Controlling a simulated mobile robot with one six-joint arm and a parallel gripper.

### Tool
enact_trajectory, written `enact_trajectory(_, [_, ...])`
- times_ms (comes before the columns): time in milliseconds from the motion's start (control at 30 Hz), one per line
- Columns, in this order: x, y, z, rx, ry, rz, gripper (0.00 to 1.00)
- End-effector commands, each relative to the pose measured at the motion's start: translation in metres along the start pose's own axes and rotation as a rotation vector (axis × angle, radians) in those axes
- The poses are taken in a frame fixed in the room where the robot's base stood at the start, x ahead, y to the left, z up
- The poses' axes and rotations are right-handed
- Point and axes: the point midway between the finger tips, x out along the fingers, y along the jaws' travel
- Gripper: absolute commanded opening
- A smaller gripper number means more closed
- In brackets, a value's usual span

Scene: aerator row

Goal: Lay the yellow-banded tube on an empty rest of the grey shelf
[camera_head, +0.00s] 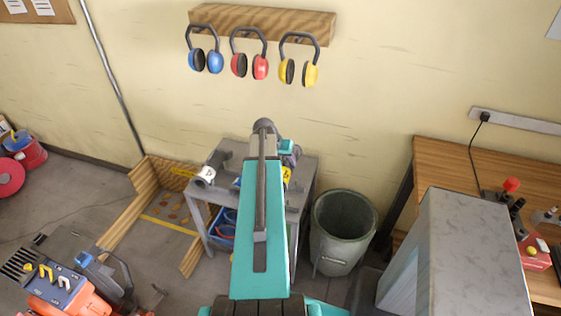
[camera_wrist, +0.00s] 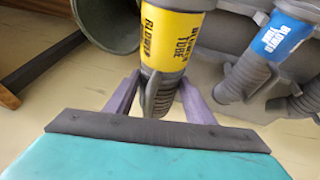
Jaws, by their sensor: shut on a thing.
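The yellow-banded tube (camera_wrist: 175,25) is dark grey with a yellow band lettered "BLOWER TUBE". My gripper (camera_wrist: 160,90) is shut around its narrower ribbed dark end in the wrist view. In the head view only a bit of the yellow band (camera_head: 287,174) shows right of my teal arm. The grey shelf (camera_head: 305,187) stands against the wall, its middle hidden by my arm. A white-banded tube (camera_head: 206,173) lies at its left. A blue-banded tube (camera_wrist: 280,37) is right of the held tube in the wrist view. I cannot tell which rests are empty.
A grey-green bin (camera_head: 342,232) stands right of the shelf, with a wooden bench (camera_head: 450,155) beyond. Several ear defenders (camera_head: 248,62) hang on the wall above. An orange machine (camera_head: 70,290) is at lower left.

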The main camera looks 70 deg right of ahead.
Motion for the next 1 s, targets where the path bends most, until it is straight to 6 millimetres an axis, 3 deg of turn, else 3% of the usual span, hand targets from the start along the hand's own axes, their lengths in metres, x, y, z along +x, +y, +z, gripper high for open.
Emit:
enact_trajectory(367, [0.001,-0.008,0.004,-0.01,0.003,-0.004,0.2])
enact_trajectory(1000, [0.026,-0.015,0.015,-0.012,0.002,-0.004,0.2])
